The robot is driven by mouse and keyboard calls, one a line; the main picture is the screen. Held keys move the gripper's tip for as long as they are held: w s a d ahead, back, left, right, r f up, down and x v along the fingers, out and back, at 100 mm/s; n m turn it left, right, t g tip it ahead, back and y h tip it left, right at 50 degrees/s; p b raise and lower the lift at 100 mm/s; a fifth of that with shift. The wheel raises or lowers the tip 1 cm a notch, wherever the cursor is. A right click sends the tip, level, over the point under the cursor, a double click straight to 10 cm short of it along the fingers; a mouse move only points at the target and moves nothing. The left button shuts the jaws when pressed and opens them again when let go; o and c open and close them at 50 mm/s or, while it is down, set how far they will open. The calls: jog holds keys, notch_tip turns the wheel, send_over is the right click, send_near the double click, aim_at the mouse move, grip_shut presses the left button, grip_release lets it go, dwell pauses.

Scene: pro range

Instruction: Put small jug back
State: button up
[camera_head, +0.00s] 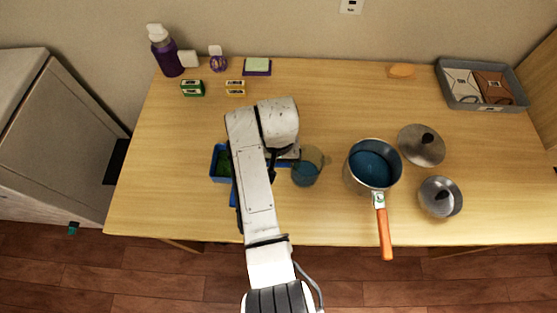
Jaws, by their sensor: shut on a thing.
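The small jug (307,170) looks like a clear, see-through vessel with blue in its lower part. It shows just right of my arm's end, over the front middle of the table. My gripper (292,157) is mostly hidden under my arm's white wrist. It is shut on the jug from the left side. I cannot tell whether the jug touches the table.
A blue tray (214,165) with green inside sits left, partly hidden by my arm. A grey bin (448,88), bottle (165,56) and small boxes line the back.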

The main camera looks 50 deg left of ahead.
jog(key=shift+f, duration=0.1)
jog(key=o, duration=1.4)
notch_tip(320, 180, up, 12)
jog(key=shift+r+b, duration=0.1)
jog(key=shift+b, duration=0.35)
